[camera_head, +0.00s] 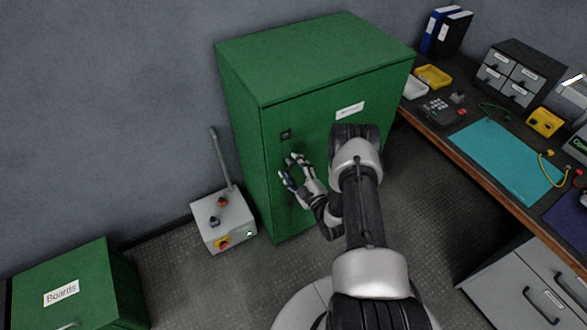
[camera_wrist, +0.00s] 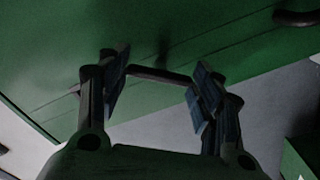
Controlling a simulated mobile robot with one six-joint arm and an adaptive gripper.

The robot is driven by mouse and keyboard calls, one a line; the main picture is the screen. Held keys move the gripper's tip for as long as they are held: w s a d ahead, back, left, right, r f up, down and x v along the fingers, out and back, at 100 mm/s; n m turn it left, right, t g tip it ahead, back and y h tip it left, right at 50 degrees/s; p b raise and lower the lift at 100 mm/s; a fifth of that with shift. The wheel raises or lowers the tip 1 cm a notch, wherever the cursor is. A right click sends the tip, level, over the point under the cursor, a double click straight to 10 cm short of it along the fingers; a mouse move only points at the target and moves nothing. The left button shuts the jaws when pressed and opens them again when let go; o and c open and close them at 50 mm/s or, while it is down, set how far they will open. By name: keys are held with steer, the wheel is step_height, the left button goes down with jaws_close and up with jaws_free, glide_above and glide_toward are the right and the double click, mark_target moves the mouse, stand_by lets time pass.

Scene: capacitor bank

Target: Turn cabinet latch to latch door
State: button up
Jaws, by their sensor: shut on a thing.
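The tall green cabinet (camera_head: 315,150) stands against the wall in the head view, its front door appearing closed. My gripper (camera_head: 289,168) is at the left part of this door, below a small dark square fitting (camera_head: 286,134). In the wrist view, my gripper (camera_wrist: 161,80) has its two blue-padded fingers on either end of a dark bar, which looks like the latch handle (camera_wrist: 160,74), against the green door. The fingers are shut on this handle. In the head view the handle is hidden or too small to make out behind the fingers.
A grey control box (camera_head: 224,220) with a lever stands on the floor left of the cabinet. A lower green cabinet (camera_head: 75,290) is at bottom left. A workbench (camera_head: 440,122) with trays and tools runs along the right. A dark curved handle (camera_wrist: 297,18) shows at upper right.

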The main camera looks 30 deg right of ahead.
steer(key=n, duration=0.3)
steer(key=shift+n, duration=2.2)
steer(key=o, duration=1.1)
steer(key=shift+c, duration=0.2)
steer(key=shift+s, duration=0.1)
steer(key=s, duration=1.2)
steer(key=shift+d, duration=0.2)
